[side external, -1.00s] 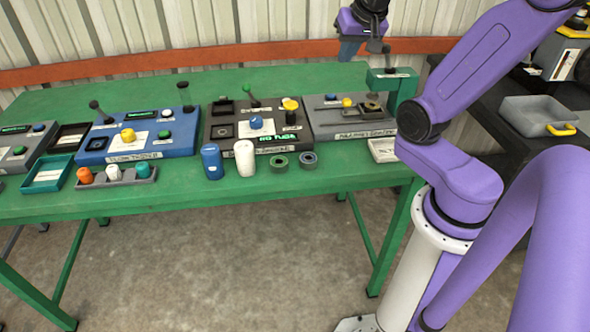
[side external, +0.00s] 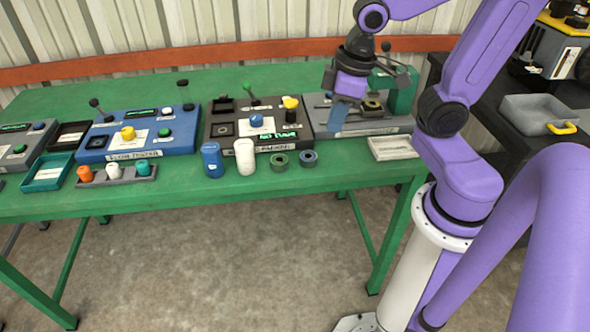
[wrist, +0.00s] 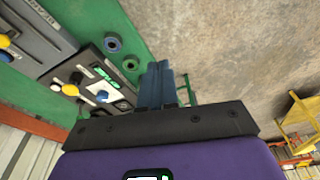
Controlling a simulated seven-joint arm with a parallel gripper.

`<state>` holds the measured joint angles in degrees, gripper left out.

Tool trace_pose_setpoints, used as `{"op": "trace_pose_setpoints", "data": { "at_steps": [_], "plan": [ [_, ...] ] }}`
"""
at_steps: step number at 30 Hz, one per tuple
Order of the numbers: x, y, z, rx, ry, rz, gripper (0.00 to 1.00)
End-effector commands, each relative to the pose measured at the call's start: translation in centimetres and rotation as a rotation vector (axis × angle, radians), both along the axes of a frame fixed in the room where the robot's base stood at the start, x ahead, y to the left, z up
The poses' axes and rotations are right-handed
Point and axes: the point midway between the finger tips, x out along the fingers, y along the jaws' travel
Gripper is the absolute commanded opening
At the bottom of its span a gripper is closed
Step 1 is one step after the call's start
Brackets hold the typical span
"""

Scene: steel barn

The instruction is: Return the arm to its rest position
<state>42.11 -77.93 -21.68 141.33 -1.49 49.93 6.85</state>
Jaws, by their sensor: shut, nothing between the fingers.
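My gripper (side external: 338,120) is at the right part of the green table (side external: 190,205), in front of the grey station with the green bracket. Its blue fingers point down and are closed together, with nothing held. In the wrist view my gripper (wrist: 160,70) shows its two blue fingers side by side, over the table edge and floor. Whether the fingertips touch the grey station (side external: 365,126) cannot be told.
A dark station (side external: 225,133) and a blue station (side external: 100,145) stand to the left. A blue cylinder (side external: 212,160), a white cylinder (side external: 245,157) and two rings (side external: 279,160) sit near the front edge. A white tray (side external: 393,147) and a grey bin (side external: 530,112) are at right.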

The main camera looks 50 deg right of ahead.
Motion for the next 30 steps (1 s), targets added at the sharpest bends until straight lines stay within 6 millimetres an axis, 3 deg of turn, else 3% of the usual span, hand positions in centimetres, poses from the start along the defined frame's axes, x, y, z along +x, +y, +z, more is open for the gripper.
{"op": "trace_pose_setpoints", "data": {
  "at_steps": [9,15,30],
  "plan": [
    [-6.3,2.5,-1.6,-0.067,0.076,0.375,0.00],
    [-9.1,2.9,-2.3,-0.101,0.102,0.530,0.00],
    [-10.0,2.9,-2.4,-0.111,0.109,0.577,0.00]
  ]
}}
